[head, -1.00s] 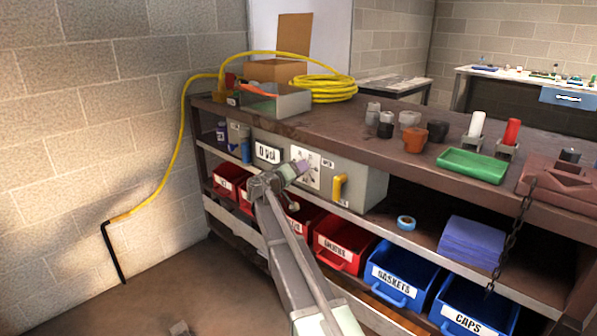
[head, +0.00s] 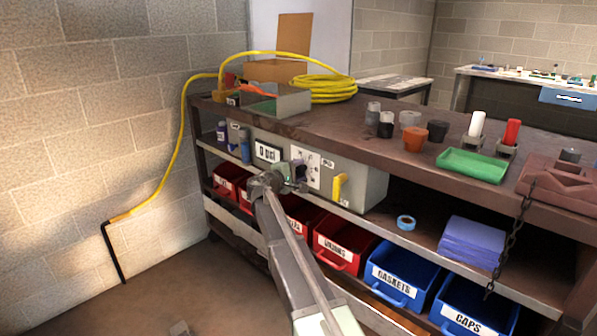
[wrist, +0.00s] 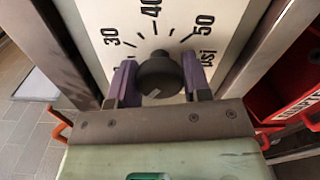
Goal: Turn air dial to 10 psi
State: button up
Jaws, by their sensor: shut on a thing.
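The air dial is a dark round knob (wrist: 160,74) on a white scale plate marked 30, 40, 50 and psi in the wrist view. A small light mark shows on the knob's lower left face. My gripper (wrist: 160,82) has its two purple fingers on either side of the knob, shut on it. In the head view my gripper (head: 298,174) is at the left part of the white dial plate (head: 313,168) and hides the knob. A display (head: 268,152) left of it on the grey box appears to read 0 psi. The lower scale is hidden in the wrist view.
A yellow handle (head: 339,188) sits on the grey box (head: 370,185) right of the dial plate. Red bins (head: 342,247) and blue bins (head: 397,277) fill the shelf below. The brown bench top (head: 350,120) overhangs the box.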

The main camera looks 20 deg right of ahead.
jog(key=shift+n, duration=2.3)
jog(key=o, duration=0.9)
jog(key=v, duration=1)
jog(key=shift+s+a, duration=0.1)
jog(key=shift+a, duration=0.25)
